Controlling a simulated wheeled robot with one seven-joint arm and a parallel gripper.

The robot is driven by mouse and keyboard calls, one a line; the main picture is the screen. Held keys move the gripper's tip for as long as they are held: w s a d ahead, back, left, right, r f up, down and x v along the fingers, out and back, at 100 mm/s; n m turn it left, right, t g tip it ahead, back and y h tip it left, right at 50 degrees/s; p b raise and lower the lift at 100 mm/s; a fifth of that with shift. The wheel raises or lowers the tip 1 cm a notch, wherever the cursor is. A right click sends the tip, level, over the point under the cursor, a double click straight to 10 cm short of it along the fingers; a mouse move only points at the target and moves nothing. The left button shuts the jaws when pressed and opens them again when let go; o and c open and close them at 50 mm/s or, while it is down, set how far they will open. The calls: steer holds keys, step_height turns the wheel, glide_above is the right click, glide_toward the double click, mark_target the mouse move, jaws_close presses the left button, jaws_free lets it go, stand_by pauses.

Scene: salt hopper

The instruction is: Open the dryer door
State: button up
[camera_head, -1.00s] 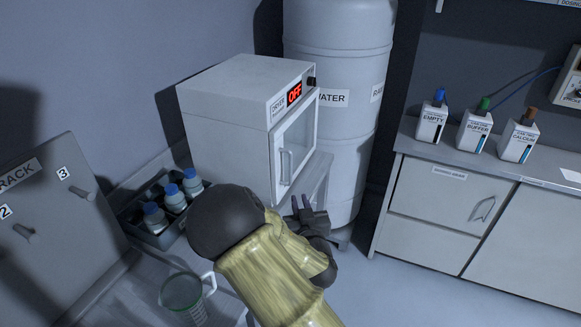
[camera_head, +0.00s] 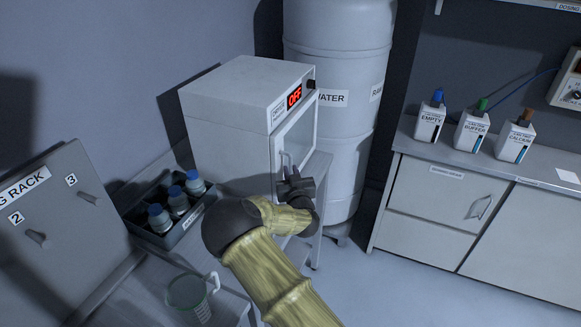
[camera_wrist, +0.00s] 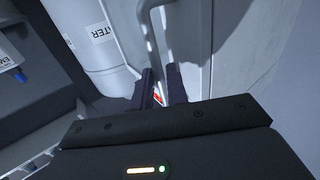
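The dryer (camera_head: 225,115) is a white box on a stand with a red OFF display. Its glass-fronted door (camera_head: 300,135) is shut. The upright bar handle (camera_head: 284,160) shows at the door's lower left, its lower end hidden by my gripper. My gripper (camera_head: 295,182) is right in front of the handle. In the wrist view the handle (camera_wrist: 148,30) comes down to the two dark fingers of my gripper (camera_wrist: 160,88). A narrow gap shows between the fingers, and the bar's end seems to lie at or between them. Contact cannot be made out.
A large water tank (camera_head: 340,110) stands close right of the dryer. A tray of blue-capped bottles (camera_head: 165,228) and a beaker (camera_head: 190,295) are at left, near the numbered rack (camera_head: 60,215). A counter (camera_head: 440,155) with several bottles is at right. Floor is clear between.

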steer(key=shift+x, duration=0.8)
steer(key=shift+c, duration=0.4)
jaws_close()
